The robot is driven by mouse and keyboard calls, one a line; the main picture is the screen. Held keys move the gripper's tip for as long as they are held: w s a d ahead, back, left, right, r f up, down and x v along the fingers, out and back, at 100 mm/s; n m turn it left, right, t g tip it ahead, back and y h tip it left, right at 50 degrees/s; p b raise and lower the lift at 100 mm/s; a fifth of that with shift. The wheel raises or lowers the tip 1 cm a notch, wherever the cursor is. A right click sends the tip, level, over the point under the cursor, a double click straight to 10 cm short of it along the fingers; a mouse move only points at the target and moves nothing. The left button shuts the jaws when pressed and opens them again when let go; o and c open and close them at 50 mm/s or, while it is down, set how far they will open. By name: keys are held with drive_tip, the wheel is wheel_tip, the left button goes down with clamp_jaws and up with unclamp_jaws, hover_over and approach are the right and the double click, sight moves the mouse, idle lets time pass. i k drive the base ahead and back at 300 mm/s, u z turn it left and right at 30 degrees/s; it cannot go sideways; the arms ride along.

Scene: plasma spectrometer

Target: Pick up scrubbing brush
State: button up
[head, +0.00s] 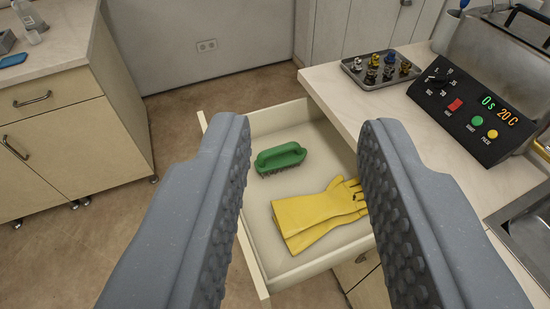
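A green scrubbing brush (281,157) with dark bristles facing down lies in an open drawer (262,206), toward its far left part. My gripper (306,135) is open, with its two grey fingers wide apart at the left and right of the picture. Nothing is between the fingertips within grasp. The brush shows in the gap between the fingers, farther off and below them. The left finger hides part of the drawer's left wall.
Yellow gloves (318,213) lie in the drawer, right beside the brush. The counter (350,108) above carries a metal tray of small knobbed parts (381,69) and a black control panel (470,110). A cabinet (65,135) stands at left. Floor between is clear.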

sight(291, 154)
drive_tip(key=z, duration=0.1)
drive_tip(key=k, duration=0.9)
drive_tip(key=u, duration=0.2)
drive_tip(key=i, duration=0.9)
drive_tip(key=z, duration=0.05)
drive_tip(key=k, duration=1)
drive_tip(key=u, duration=0.5)
drive_tip(key=i, duration=1.45)
drive_tip(key=z, duration=0.3)
